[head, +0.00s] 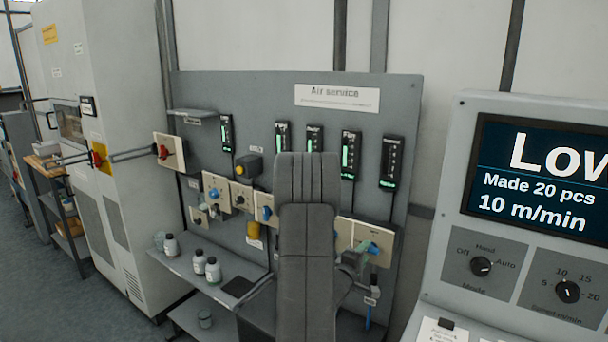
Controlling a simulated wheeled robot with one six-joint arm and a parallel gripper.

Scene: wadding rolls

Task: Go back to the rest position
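The grey "Air service" panel (262,95) carries several gauges and valves. Small bottles (198,263) stand on its shelf (180,264). A machine console (447,180) with a screen (540,178) stands at right. A tall cabinet (120,60) stands at left. Floor (60,305) shows clear at lower left.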

